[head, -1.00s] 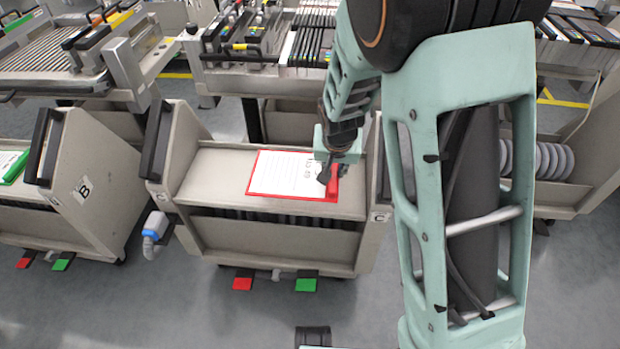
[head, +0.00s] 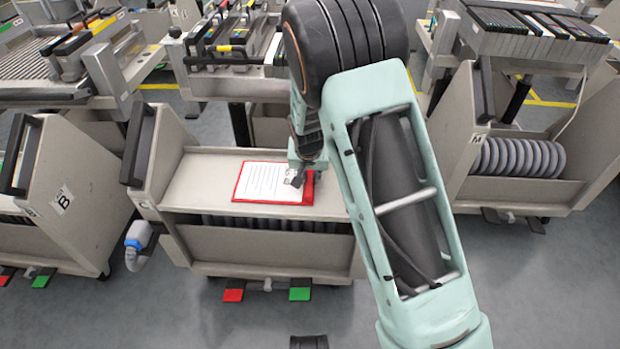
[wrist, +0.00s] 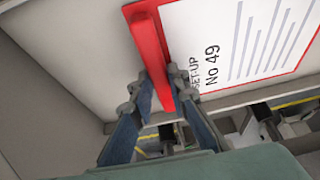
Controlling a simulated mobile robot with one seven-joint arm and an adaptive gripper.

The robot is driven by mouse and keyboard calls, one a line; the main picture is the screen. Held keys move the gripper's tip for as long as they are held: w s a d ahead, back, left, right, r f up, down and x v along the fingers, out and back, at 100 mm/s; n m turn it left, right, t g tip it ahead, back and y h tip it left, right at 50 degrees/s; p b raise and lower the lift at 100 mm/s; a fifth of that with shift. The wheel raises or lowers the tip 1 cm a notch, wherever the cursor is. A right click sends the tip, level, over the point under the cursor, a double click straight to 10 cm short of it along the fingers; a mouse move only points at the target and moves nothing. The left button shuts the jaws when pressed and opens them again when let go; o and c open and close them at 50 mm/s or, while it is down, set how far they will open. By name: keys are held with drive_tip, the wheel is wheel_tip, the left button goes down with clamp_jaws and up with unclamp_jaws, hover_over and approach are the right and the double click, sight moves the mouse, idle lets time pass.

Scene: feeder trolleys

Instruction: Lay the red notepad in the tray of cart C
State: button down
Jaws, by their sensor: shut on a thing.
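The red notepad (head: 243,193), with a white printed sheet, lies flat over the tray (head: 190,190) of the middle cart, inside its edges. I cannot tell if it rests fully on the tray or hovers just above it. My gripper (head: 300,180) is shut on the raised red strip at the notepad's right end. In the wrist view my gripper (wrist: 160,88) has one finger on each side of that strip of the notepad (wrist: 148,42), and the sheet reads "SET-UP No 49". Part of the strip is hidden by the fingers.
Cart B (head: 85,190) stands to the left, and a cart with grey coils (head: 515,157) to the right. Feeder trolleys with racks (head: 235,45) line the back. The middle cart has a black handle (head: 138,145) at its left, with red and green pedals (head: 233,295) below.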

drive_tip(key=shift+f, duration=0.1)
drive_tip(key=c, duration=1.8)
unclamp_jaws()
drive_tip(key=shift+c, duration=0.2)
drive_tip(key=p+v, duration=0.3)
drive_tip(key=v, duration=0.9)
drive_tip(key=shift+p, duration=0.3)
